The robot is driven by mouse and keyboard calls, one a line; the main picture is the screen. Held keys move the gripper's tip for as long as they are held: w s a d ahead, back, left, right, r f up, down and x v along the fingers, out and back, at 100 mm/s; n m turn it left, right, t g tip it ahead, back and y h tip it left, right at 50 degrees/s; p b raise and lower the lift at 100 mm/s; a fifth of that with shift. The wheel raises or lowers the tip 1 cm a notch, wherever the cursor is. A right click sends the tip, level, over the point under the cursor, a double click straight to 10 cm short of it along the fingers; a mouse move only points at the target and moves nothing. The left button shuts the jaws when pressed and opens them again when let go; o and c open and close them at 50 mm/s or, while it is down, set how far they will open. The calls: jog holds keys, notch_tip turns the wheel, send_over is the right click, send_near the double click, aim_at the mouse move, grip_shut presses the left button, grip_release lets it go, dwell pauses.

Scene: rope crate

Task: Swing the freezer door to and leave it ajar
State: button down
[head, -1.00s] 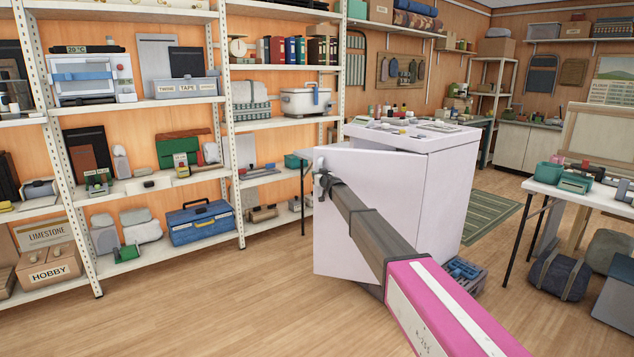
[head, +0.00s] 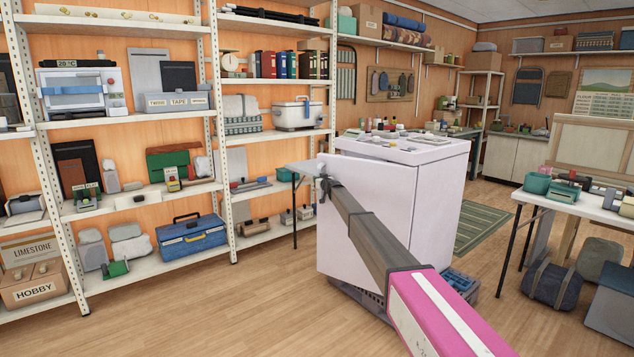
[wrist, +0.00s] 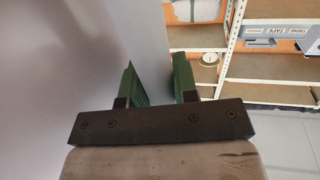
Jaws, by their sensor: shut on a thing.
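The white freezer (head: 444,190) stands in the middle of the head view. Its door (head: 365,225) faces me, with its free edge at the left and its hinge side at the right. The door stands a little out from the body; the exact gap is hidden behind it. My gripper (head: 324,184) is at the upper part of the free edge. In the wrist view, the green fingers of my gripper (wrist: 160,85) straddle the pale door edge (wrist: 142,40) and are shut on it.
Shelves (head: 150,115) full of boxes and tools line the left wall. Bottles and other small items lie on the freezer top (head: 440,143). A white table (head: 575,200) stands at the right, and a blue crate (head: 460,284) beside the freezer. The wooden floor (head: 230,310) at front left is clear.

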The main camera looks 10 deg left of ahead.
jog(key=shift+w+d, duration=0.15)
jog(key=shift+d, duration=0.55)
jog(key=c, duration=1.2)
grip_release()
jog(key=shift+d, duration=0.1)
jog(key=shift+o, duration=0.2)
jog(key=shift+a, duration=0.3)
jog(key=v, duration=1.1)
